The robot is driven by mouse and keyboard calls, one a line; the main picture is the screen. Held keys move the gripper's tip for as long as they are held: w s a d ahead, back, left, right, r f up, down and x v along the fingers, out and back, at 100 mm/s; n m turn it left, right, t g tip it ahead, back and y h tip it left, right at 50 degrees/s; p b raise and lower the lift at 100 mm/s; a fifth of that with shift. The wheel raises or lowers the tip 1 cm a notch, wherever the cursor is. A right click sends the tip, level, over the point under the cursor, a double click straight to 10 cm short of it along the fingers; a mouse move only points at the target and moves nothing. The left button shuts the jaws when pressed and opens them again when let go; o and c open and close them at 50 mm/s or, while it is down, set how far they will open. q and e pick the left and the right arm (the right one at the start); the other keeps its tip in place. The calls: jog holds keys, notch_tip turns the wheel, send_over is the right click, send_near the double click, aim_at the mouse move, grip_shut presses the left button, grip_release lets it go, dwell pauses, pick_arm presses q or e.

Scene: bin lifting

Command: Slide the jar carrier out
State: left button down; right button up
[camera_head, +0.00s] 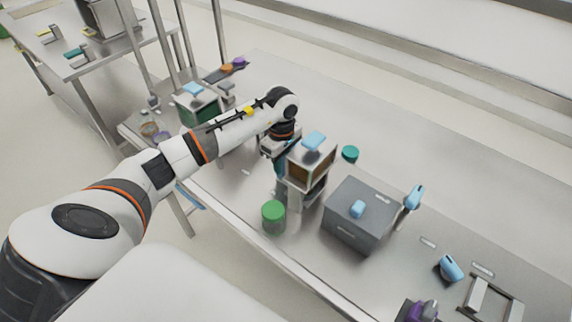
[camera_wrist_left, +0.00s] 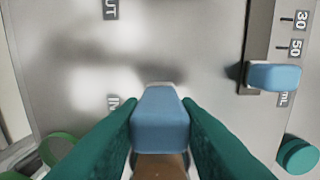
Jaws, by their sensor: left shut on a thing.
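My left gripper (camera_head: 283,157) is beside a small pale-framed box (camera_head: 312,165) with a brown panel and a blue top piece, which looks like the jar carrier. In the left wrist view its teal fingers (camera_wrist_left: 160,120) are shut on a blue block-shaped handle (camera_wrist_left: 160,118), with a brown surface (camera_wrist_left: 160,166) below it. In the head view the fingertips are mostly hidden by the box. The box stands on or in a grey stand; the contact between them is hard to see. My right gripper is not in view.
A grey box (camera_head: 352,222) with a blue knob stands to the right. A green-lidded jar (camera_head: 273,213) is near the table's front edge, a teal round lid (camera_head: 350,153) behind. A similar green-panelled box (camera_head: 198,110) is at the left.

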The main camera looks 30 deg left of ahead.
pick_arm(q)
jog(key=a+b, duration=0.1)
jog(key=a, duration=0.2)
jog(key=a+b, duration=0.2)
jog(key=a, duration=0.1)
jog(key=a+b, duration=0.1)
jog(key=a, duration=0.2)
jog(key=shift+w+a+f+b, duration=0.1)
jog(key=shift+w+a+b, duration=0.25)
jog(key=shift+w, duration=0.05)
jog(key=shift+a, duration=0.15)
jog(key=shift+r, duration=0.2)
jog(key=c, duration=1.4)
grip_release()
jog(key=o, duration=0.3)
jog(key=shift+a+f, duration=0.1)
